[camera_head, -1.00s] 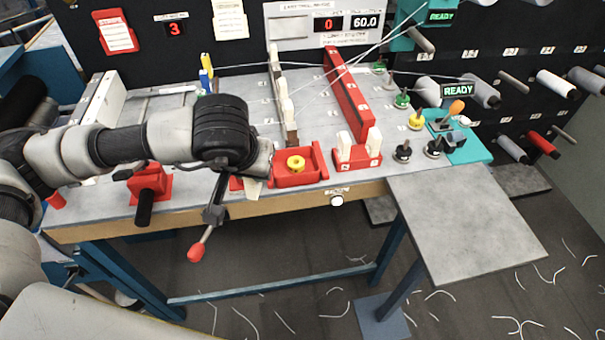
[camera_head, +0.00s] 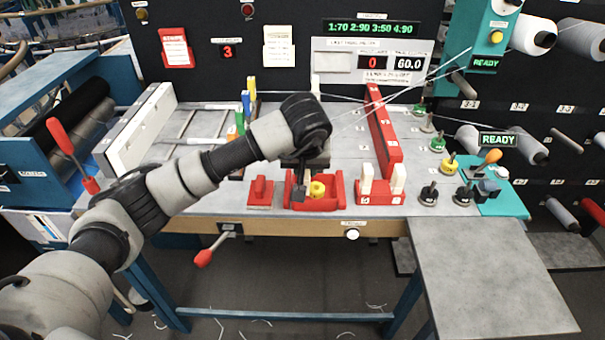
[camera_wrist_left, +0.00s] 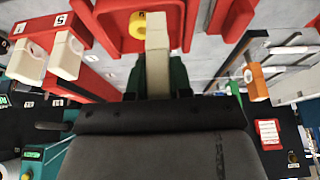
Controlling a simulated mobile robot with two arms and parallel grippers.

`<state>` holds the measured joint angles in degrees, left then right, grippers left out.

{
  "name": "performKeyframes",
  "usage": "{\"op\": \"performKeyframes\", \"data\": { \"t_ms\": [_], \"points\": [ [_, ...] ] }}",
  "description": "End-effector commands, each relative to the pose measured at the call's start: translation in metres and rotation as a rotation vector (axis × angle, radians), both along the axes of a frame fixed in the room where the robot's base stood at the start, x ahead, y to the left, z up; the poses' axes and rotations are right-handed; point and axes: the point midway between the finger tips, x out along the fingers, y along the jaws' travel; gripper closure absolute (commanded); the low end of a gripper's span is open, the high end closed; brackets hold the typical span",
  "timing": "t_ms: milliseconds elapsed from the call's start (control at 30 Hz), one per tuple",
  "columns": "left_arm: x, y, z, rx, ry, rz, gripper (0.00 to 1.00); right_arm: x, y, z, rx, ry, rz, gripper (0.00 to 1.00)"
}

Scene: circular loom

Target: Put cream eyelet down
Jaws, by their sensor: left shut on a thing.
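My left gripper (camera_head: 299,188) is over the left part of the red tray (camera_head: 330,204), pointing down. In the left wrist view my left gripper (camera_wrist_left: 158,82) is shut on a cream eyelet (camera_wrist_left: 158,50), which points out toward the red tray (camera_wrist_left: 178,14). The arm hides this eyelet in the head view, and I cannot tell whether it touches the tray. A yellow piece (camera_head: 317,189) sits in the tray, just right of the gripper. My right gripper is not in view.
A red holder (camera_head: 380,199) with two upright cream eyelets (camera_head: 366,178) stands right of the tray. A red block (camera_head: 261,192) is to its left. A long red bar (camera_head: 384,135) runs behind. Dark-based pegs (camera_head: 428,194) stand further right. The grey side table (camera_head: 490,275) is bare.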

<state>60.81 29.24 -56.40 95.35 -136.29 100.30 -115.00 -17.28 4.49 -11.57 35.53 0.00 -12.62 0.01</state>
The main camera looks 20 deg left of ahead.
Motion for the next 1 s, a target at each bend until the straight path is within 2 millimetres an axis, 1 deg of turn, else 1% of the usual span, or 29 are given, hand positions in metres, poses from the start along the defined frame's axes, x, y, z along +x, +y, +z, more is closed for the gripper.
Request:
{"op": "performKeyframes", "data": {
  "t_ms": [67,167,267,400,500,600,767,900,933,1000],
  "points": [
    [0.009,0.007,-0.005,-0.002,0.002,0.003,1.0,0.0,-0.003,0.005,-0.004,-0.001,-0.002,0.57],
    [0.014,0.012,-0.011,-0.001,0.001,0.001,1.0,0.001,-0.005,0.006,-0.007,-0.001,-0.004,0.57],
    [0.016,0.013,-0.018,0.0,0.003,-0.001,1.0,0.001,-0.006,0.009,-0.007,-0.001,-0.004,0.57],
    [0.015,0.012,-0.039,-0.002,0.004,-0.001,1.0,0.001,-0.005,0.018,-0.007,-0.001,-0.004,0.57],
    [0.016,0.013,-0.049,-0.001,0.001,-0.001,1.0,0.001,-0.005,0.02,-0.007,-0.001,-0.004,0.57],
    [0.016,0.013,-0.053,-0.001,0.0,-0.001,1.0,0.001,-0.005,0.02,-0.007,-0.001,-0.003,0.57],
    [0.016,0.013,-0.053,0.0,-0.001,-0.001,1.0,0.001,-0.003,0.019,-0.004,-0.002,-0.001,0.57],
    [0.016,0.013,-0.057,0.0,-0.002,-0.001,1.0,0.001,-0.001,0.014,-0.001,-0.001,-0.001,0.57],
    [0.016,0.013,-0.056,0.0,-0.002,-0.001,0.78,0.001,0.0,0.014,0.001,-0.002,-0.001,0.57],
    [0.016,0.013,-0.055,-0.001,-0.002,-0.002,0.67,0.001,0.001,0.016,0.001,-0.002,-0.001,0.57]
  ]
}}
